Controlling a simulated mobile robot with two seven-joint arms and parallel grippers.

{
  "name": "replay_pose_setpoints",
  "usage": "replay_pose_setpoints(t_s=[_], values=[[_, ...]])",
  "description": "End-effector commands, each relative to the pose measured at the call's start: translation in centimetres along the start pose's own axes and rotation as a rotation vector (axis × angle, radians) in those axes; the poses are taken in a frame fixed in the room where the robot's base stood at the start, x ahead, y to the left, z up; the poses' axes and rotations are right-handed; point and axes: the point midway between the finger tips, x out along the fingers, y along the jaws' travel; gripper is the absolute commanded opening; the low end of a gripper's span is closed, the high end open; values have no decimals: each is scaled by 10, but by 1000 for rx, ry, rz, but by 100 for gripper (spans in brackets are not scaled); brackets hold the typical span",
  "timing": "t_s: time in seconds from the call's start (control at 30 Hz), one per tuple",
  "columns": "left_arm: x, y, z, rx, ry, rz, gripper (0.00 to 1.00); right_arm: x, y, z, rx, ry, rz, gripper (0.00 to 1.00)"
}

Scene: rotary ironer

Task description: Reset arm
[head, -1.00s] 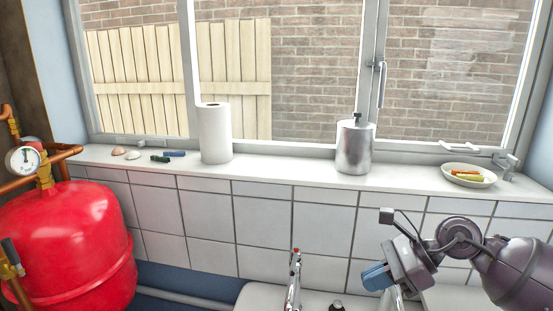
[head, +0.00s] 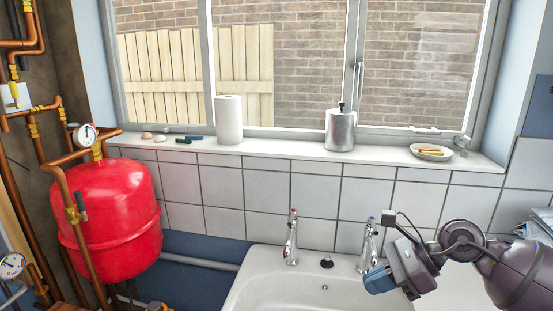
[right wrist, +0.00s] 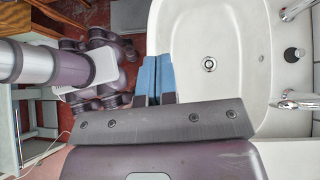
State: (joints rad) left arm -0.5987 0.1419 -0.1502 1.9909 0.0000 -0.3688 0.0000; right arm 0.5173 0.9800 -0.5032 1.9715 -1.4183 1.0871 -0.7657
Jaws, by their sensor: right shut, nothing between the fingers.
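My right gripper (head: 378,279) comes in from the right in the head view, over the right part of the white sink (head: 262,283). Its blue fingers are shut and hold nothing. In the right wrist view the blue fingers (right wrist: 156,80) lie side by side next to the sink's rim (right wrist: 180,60). The sink basin looks empty, with its drain (right wrist: 209,64) in view. My left gripper does not show.
Two taps, one with a red top (head: 291,238) and one with a blue top (head: 370,240), stand at the sink's back. A red tank (head: 108,215) with copper pipes stands at left. The sill holds a paper roll (head: 229,120), a metal dispenser (head: 339,130) and a plate (head: 431,153).

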Motion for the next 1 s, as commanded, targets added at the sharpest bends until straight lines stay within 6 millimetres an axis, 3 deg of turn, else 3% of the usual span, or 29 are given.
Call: replay_pose_setpoints(t_s=[0.17, 0.37, 0.47, 0.57, 0.67, 0.77, 0.87, 1.0], values=[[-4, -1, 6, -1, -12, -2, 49, -2, -10, 22, 160, -143, -52, 0], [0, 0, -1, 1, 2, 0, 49, -17, -25, 69, 409, -438, -67, 0], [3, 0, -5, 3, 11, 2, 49, -27, -34, 93, 598, -647, -40, 0], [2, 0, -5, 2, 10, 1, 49, -36, -44, 101, 850, -874, 10, 0], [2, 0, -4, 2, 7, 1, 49, -41, -56, 88, 1148, -1099, 70, 0], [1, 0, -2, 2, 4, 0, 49, -39, -66, 53, 1480, -1314, 130, 0], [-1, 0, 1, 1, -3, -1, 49, -31, -68, 8, 1784, -1489, 176, 0], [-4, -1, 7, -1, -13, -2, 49, -11, -56, -62, 2166, -1686, 216, 0]])
